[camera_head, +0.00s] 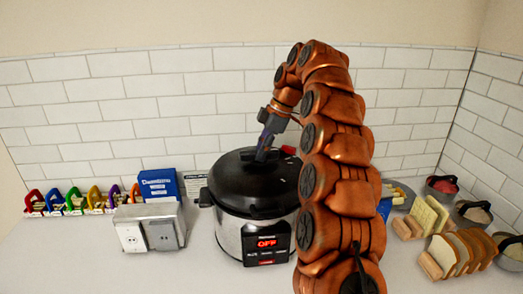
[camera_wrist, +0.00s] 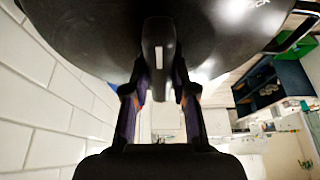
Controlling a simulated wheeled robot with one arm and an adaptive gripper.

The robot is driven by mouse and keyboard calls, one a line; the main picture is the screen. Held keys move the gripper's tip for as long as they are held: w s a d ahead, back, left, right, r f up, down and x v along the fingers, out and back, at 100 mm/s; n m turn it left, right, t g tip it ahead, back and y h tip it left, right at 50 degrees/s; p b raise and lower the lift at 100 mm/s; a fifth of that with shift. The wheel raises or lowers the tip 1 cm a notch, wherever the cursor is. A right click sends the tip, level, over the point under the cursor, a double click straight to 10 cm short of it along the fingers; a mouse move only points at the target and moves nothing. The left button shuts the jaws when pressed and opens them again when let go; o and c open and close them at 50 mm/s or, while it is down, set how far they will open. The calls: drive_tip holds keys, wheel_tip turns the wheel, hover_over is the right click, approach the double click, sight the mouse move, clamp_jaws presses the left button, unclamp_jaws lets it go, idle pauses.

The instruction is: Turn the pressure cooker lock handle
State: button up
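The pressure cooker (camera_head: 232,232) stands upright on the counter, with a steel body, a black lid (camera_head: 234,181) and a front display showing red "OFF". My gripper (camera_head: 265,146) reaches down from above to the top of the lid, where the handle is mostly hidden. In the wrist view the dark lock handle (camera_wrist: 158,45) has a small pale mark and stands between the two fingers of my gripper (camera_wrist: 160,82). The fingertips lean in on both sides and appear to touch it. The lid (camera_wrist: 90,30) fills the top of that view.
Left of the cooker are a metal outlet box (camera_head: 150,228), a blue box (camera_head: 160,184) and several coloured clips (camera_head: 75,200). On the right are bread slices in a rack (camera_head: 455,252) and small bowls (camera_head: 441,187). A tiled wall (camera_head: 150,95) stands close behind.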

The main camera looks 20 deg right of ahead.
drive_tip(key=o, duration=0.4)
drive_tip(key=shift+f+b, duration=0.1)
drive_tip(key=shift+b, duration=0.25)
